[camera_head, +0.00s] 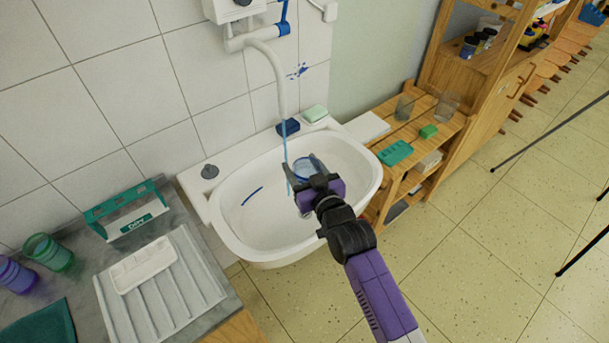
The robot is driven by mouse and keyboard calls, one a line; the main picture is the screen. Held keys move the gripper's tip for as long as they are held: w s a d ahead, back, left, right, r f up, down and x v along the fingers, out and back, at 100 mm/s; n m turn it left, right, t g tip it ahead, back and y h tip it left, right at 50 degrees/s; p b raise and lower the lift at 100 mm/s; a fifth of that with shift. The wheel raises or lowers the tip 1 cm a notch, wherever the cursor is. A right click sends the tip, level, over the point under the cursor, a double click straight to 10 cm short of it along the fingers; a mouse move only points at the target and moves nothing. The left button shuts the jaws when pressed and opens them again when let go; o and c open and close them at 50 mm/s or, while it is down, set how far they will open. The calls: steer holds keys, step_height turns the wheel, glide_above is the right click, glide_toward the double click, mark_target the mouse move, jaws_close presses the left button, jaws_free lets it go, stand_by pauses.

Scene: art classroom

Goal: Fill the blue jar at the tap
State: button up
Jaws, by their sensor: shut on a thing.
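The translucent blue jar (306,167) is over the white sink basin, under the tap's spout. My gripper (313,183) is shut on the jar and partly hides it. The tap (276,75) is a curved pale pipe with a blue lever (284,14) above it. A thin light-blue stream (286,160) runs down from the spout end. In this view the stream passes along the jar's left side; I cannot tell if any enters the jar. The water level inside cannot be made out.
The sink (233,215) has a raised white rim around the jar. A ribbed drainboard (195,270) with a white palette lies at left, near green and purple cups. A wooden shelf (440,135) with glasses and sponges stands close at right.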

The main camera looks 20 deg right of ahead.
steer(key=w+b, duration=0.3)
steer(key=w, duration=0.5)
steer(key=shift+w, duration=0.1)
stand_by(0.7)
steer(key=w+b, duration=0.6)
steer(key=w, duration=0.1)
steer(key=shift+w, duration=0.25)
stand_by(0.4)
stand_by(5.0)
